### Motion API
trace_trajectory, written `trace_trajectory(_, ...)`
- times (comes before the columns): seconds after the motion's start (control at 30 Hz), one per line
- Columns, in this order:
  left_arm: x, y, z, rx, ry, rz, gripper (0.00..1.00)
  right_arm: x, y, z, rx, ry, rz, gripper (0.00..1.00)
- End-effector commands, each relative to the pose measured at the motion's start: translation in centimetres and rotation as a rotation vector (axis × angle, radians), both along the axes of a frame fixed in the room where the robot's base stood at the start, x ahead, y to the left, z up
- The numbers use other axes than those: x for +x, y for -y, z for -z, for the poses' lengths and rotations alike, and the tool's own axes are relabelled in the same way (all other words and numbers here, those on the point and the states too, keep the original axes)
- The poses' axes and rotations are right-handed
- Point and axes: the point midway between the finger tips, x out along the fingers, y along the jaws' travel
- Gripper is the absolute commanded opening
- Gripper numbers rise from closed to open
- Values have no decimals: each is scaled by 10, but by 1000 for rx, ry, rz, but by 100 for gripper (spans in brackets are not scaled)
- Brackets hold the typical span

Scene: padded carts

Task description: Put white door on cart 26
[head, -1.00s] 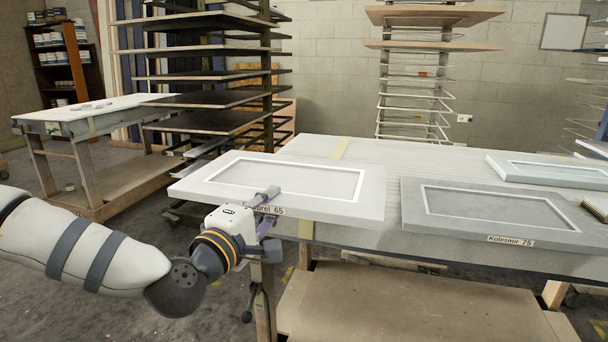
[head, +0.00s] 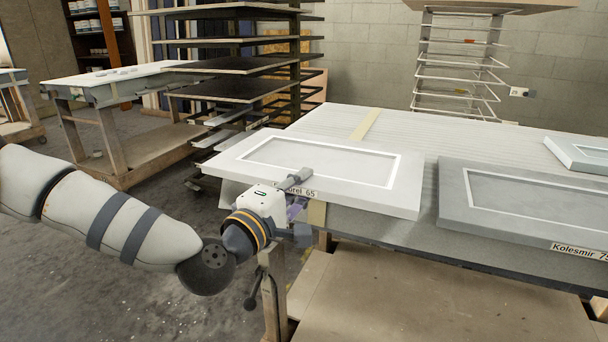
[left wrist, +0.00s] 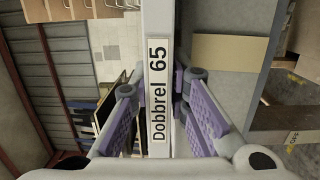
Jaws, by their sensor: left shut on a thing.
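The white door (head: 402,190) has a recessed panel and a front-edge label that reads "Dobbrel 65" in the left wrist view (left wrist: 148,35). It lies flat at the left end of the padded table (head: 445,130), its left part sticking out past the table's edge. My left gripper (head: 298,190) is shut on the door's front edge, with its purple-padded fingers (left wrist: 158,100) on either side of the edge. My right gripper is out of view. No cart marked 26 is readable.
A grey door (head: 505,200) labelled "Kolesmir" lies close to the right of the white door. Another pale door (head: 580,152) lies behind it. A dark-shelved rack (head: 235,90), a wire rack (head: 455,75) and a white-topped cart (head: 120,85) stand behind. Open floor lies at the left.

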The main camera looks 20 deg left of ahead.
Motion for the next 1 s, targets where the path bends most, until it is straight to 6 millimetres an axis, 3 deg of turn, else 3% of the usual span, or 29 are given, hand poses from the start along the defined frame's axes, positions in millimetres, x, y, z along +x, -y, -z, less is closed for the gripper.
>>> trace_trajectory(0.97, 1, 0, 10, -1, 11, 0, 0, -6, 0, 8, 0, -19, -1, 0)
trace_trajectory(1.0, 1, 0, 10, -1, 12, 0, 22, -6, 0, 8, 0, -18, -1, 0)
